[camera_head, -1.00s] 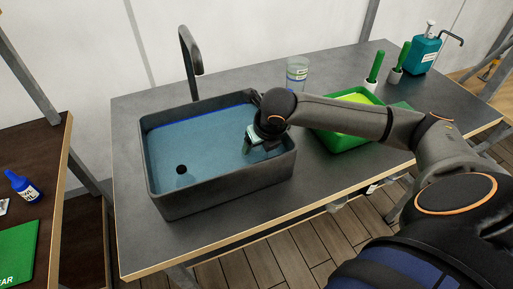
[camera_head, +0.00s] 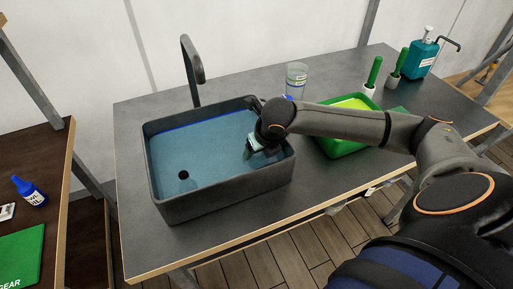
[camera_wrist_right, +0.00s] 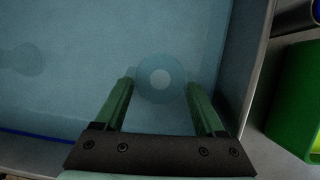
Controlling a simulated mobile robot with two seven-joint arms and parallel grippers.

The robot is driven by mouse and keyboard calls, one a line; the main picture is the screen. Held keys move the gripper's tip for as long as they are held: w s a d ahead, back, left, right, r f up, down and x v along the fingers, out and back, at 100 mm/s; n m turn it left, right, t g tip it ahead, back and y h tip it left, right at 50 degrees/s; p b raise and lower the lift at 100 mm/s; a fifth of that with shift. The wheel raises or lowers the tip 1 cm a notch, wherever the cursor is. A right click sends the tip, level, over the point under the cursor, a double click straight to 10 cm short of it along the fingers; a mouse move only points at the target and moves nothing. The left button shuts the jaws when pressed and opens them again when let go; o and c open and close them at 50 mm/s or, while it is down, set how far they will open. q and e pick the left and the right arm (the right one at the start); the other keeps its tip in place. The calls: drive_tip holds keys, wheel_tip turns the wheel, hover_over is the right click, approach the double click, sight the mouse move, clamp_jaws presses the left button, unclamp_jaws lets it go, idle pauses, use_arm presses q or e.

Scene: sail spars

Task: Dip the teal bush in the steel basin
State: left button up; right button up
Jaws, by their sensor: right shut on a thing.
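The steel basin (camera_head: 225,197) is a dark grey rectangular tub on the bench, with blue water (camera_head: 200,150) and a dark drain spot. My right gripper (camera_head: 252,154) is inside the basin near its right wall, pointing down. In the right wrist view, the teal bush (camera_wrist_right: 160,79) is a round ring with a paler centre, between the green fingertips of that gripper (camera_wrist_right: 163,82). The gripper is shut on it. The bush looks blue-tinted at or under the water; how deep it sits I cannot tell. My left gripper is not in view.
A black tap (camera_head: 191,65) stands behind the basin. A green tray (camera_head: 340,148) with yellow-green contents is right of the basin, beneath my forearm. A clear cup (camera_head: 297,78), green-handled brushes (camera_head: 374,74) and a teal bottle (camera_head: 421,53) stand farther back.

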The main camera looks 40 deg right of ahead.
drive_tip(key=shift+a, duration=0.1)
idle(0.3)
drive_tip(key=shift+d, duration=0.5)
drive_tip(key=shift+a, duration=0.15)
drive_tip(key=shift+a, duration=0.35)
drive_tip(key=shift+d, duration=0.2)
drive_tip(key=shift+d, duration=0.3)
